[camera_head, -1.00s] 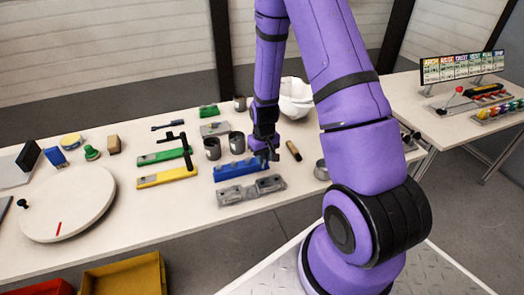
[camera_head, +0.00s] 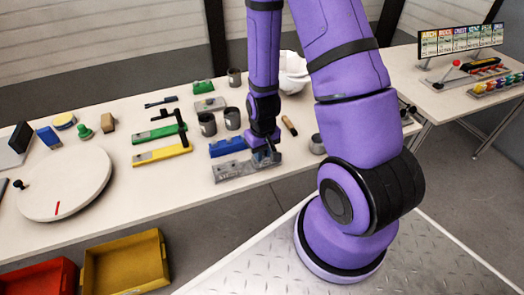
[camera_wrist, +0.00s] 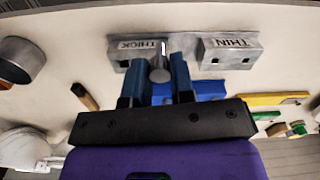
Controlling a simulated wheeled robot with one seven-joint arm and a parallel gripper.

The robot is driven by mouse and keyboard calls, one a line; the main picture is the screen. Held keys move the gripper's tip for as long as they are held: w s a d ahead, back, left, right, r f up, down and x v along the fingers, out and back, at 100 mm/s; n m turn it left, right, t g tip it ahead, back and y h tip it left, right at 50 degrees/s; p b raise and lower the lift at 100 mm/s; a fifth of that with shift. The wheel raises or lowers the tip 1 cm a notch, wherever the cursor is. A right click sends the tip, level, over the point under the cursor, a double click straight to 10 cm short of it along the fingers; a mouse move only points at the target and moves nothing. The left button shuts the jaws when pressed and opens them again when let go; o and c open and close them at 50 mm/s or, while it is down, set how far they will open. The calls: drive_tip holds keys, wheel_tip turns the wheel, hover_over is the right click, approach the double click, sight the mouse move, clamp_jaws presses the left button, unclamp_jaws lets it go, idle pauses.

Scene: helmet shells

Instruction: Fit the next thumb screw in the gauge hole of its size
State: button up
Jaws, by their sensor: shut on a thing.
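My gripper (camera_wrist: 162,62) has blue fingers that are shut on a small grey thumb screw (camera_wrist: 159,75), whose round head shows between them in the wrist view.
A blue block (camera_head: 227,147) stands just behind the gauge. A wooden-handled tool (camera_head: 289,126) and a grey cup (camera_head: 317,144) are to the right.

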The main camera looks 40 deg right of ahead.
drive_tip(key=shift+w+d+r, duration=0.1)
drive_tip(key=shift+w+r, duration=0.1)
drive_tip(key=shift+r, duration=0.6)
drive_tip(key=shift+w+d+r, duration=0.1)
drive_tip(key=shift+w+r, duration=0.05)
drive_tip(key=shift+r, duration=0.7)
drive_tip(key=shift+w+d+r, duration=0.1)
drive_tip(key=shift+w+r, duration=0.1)
drive_tip(key=shift+r, duration=0.6)
drive_tip(key=w+a+f, duration=0.4)
drive_tip(key=w+a, duration=0.3)
drive_tip(key=a, duration=0.5)
drive_tip(key=shift+a+f, duration=0.15)
idle(0.7)
drive_tip(key=shift+f, duration=1.4)
idle(1.9)
drive_tip(key=shift+r, duration=0.15)
